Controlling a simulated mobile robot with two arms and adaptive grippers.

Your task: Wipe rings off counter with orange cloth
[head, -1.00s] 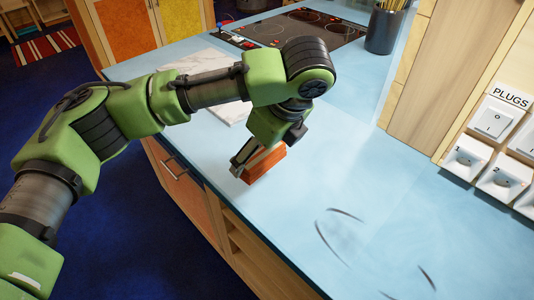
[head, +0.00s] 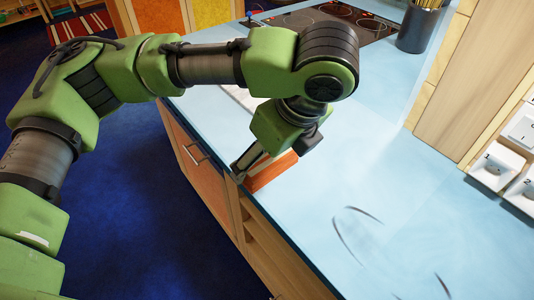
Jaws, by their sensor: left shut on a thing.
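The orange cloth (head: 270,172) is a folded block at the front edge of the blue counter (head: 400,165). My left gripper (head: 250,165) is shut on it from above, and the cloth's underside is at or very near the counter surface; exact contact I cannot tell. Dark broken ring marks (head: 349,238) lie on the counter to the right of and nearer than the cloth, with a faint grey smudge between the arcs. Another short dark arc (head: 442,285) shows at the bottom. My right gripper is out of view.
A black cooktop (head: 330,20) and a dark utensil pot (head: 419,27) stand at the back. White switches (head: 497,165) line the wall at right. A pale board (head: 240,97) lies partly behind my arm. The counter between cloth and rings is clear.

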